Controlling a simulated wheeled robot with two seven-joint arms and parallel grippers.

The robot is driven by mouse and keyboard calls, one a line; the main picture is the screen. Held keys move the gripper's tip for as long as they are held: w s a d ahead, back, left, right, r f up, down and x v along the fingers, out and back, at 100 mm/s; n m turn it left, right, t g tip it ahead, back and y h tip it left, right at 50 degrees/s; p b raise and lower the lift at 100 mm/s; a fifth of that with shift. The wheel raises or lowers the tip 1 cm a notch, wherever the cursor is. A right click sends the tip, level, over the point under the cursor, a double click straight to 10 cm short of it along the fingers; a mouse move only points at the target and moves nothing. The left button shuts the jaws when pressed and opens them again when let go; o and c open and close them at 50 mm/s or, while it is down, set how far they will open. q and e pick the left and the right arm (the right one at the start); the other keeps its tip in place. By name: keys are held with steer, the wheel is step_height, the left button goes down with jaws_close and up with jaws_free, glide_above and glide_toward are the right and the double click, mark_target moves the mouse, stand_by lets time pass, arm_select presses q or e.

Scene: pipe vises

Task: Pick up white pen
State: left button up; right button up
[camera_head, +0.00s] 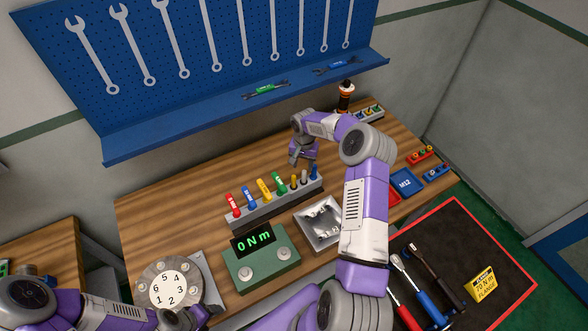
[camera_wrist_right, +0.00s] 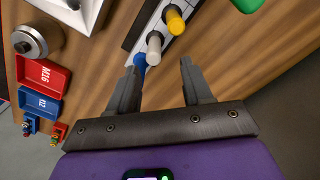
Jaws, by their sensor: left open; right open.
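The white pen (camera_wrist_right: 154,45) stands in the grey rack (camera_head: 262,209), between a small yellow pen (camera_wrist_right: 174,18) and a small blue pen (camera_wrist_right: 140,64). It also shows near the rack's right end in the head view (camera_head: 304,177). My right gripper (camera_wrist_right: 158,70) is open and empty. In the head view it (camera_head: 301,157) hangs just behind the rack's right end. In the wrist view the white pen lies just beyond the fingertips, and the blue pen shows near the left finger. My left gripper (camera_head: 195,317) is low at the left, partly cut off by the frame's bottom edge.
Larger red, blue, yellow and green pens fill the rack's left part. In front are a torque display (camera_head: 261,259), a metal tray (camera_head: 318,223) and a numbered dial (camera_head: 170,290). A bottle (camera_head: 345,97) stands at the back. The table left of the rack is clear.

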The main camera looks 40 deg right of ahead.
mark_target(304, 176)
steer(key=f, duration=0.2)
steer(key=f+b, duration=0.1)
steer(key=f, duration=0.2)
steer(key=s+f+b, duration=0.1)
steer(key=f, duration=0.1)
steer(key=shift+f, duration=0.15)
jaws_close()
